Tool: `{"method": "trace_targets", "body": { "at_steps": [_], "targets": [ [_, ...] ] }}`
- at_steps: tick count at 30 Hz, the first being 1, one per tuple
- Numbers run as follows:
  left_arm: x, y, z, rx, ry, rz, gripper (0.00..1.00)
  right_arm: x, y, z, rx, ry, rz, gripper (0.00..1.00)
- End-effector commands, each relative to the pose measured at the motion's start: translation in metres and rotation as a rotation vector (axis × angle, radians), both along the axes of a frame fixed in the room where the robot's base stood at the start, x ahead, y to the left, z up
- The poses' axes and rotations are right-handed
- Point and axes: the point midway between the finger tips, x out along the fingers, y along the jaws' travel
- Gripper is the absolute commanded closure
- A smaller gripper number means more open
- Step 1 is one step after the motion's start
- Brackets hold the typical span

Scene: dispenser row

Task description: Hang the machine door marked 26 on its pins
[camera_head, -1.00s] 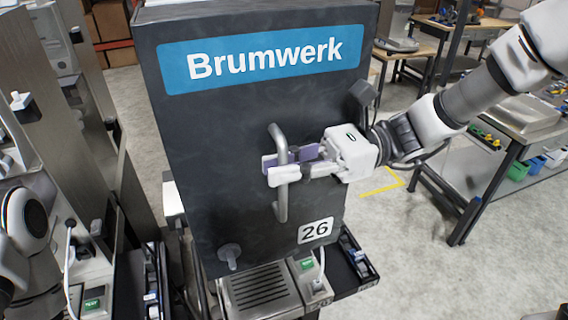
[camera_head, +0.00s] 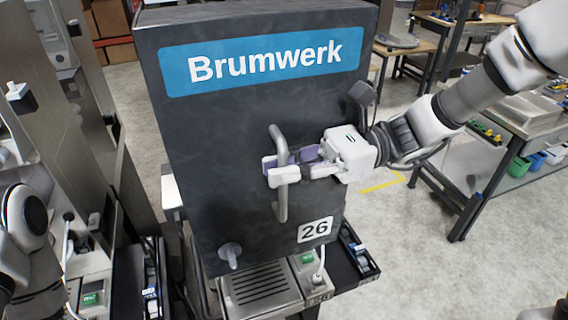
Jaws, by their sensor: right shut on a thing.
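The dark grey machine door marked 26 (camera_head: 230,140) hangs upright in the middle of the head view, with a blue Brumwerk label on top. A pale bar handle (camera_head: 280,205) runs vertically on its face and a small knob (camera_head: 230,253) sits at its lower left. My right gripper (camera_head: 283,168) reaches in from the right and is shut on the handle. The hinge pins are hidden, and I cannot tell whether the door touches them. My left arm shows at the left edge; its gripper is out of view.
A dispenser base with a slotted drip tray (camera_head: 262,290) stands below the door. A dark side tray (camera_head: 352,262) is at its right. Another machine (camera_head: 75,120) stands close at the left. A workbench (camera_head: 480,185) stands at the right, with open floor before it.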

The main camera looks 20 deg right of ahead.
Motion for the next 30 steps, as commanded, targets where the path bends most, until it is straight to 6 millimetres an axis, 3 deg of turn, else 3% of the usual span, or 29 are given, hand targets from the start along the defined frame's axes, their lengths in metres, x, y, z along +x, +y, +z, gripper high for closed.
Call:
{"method": "trace_targets", "body": {
  "at_steps": [22, 24, 25, 30],
  "targets": [
    [0.0000, 0.0000, 0.0039, 0.000, 0.000, 0.000, 1.00, 0.0068, 0.0000, -0.0015, 0.002, -0.004, -0.002, 1.00],
    [0.0000, 0.0000, 0.0039, 0.000, 0.000, 0.000, 1.00, 0.0068, 0.0000, -0.0016, 0.002, -0.003, -0.002, 0.66],
    [0.0000, 0.0000, 0.0039, 0.000, 0.000, 0.000, 1.00, 0.0067, 0.0000, -0.0017, 0.001, -0.003, -0.002, 0.58],
    [0.0000, 0.0000, 0.0038, 0.000, 0.000, 0.000, 1.00, 0.0065, 0.0001, -0.0022, 0.001, -0.002, -0.001, 0.58]
  ]
}}
